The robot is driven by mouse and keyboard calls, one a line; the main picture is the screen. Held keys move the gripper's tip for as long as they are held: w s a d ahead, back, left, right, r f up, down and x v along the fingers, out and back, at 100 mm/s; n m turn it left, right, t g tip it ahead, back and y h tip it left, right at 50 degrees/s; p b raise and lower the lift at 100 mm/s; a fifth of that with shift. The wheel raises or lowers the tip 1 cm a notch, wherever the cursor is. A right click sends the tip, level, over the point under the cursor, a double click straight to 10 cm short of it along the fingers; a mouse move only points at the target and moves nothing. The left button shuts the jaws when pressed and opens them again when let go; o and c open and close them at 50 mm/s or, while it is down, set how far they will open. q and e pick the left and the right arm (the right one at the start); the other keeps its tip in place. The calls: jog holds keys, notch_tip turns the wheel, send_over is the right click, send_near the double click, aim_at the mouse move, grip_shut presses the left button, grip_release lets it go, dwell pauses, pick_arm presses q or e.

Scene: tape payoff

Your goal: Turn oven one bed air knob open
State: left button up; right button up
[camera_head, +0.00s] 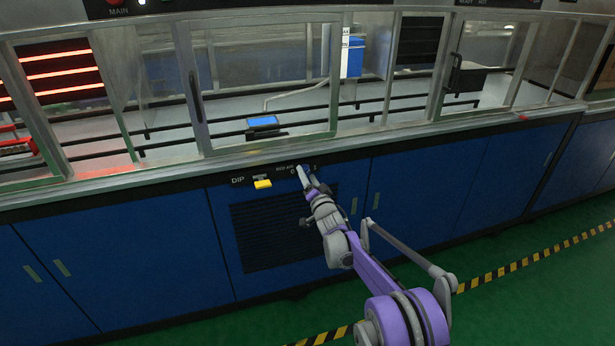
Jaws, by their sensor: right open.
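The bed air knob sits on the dark label strip (272,173) along the top of the blue cabinet front, right of the small "BED AIR" lettering. My right gripper (304,172) is at this spot and covers most of the knob, so its turn position cannot be made out. The right jaws are open around or just in front of the knob; I cannot tell whether they touch it. My right arm reaches in from the lower right. My left gripper is not in view.
A dark louvred vent (270,235) is below. Framed glass doors (265,85) stand above the ledge. Green floor with a yellow-black stripe (535,257) lies in front.

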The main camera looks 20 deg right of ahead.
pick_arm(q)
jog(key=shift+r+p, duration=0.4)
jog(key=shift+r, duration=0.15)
pick_arm(e)
jog(key=s, duration=1)
jog(key=shift+s+d+f, duration=0.2)
jog(key=shift+f, duration=0.15)
jog(key=s+r+n+g+h, duration=0.2)
jog(key=s+g, duration=0.4)
jog(key=s, duration=1)
jog(key=s+a+f+n+g, duration=0.2)
jog(key=s+f+g, duration=0.1)
jog(key=s, duration=0.7)
jog(key=s+a+f+n+g+y, duration=0.15)
jog(key=s+f, duration=0.25)
jog(key=s, duration=0.7)
jog(key=s+a+f+n+g, duration=0.3)
jog(key=s+g, duration=0.1)
jog(key=s, duration=0.6)
pick_arm(q)
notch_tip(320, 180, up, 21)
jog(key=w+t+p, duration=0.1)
jog(key=p, duration=1.7)
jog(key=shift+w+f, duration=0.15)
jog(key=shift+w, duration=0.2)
pick_arm(e)
notch_tip(320, 180, up, 20)
jog(key=w+t, duration=0.1)
jog(key=shift+d+r, duration=0.15)
jog(key=shift+d, duration=0.05)
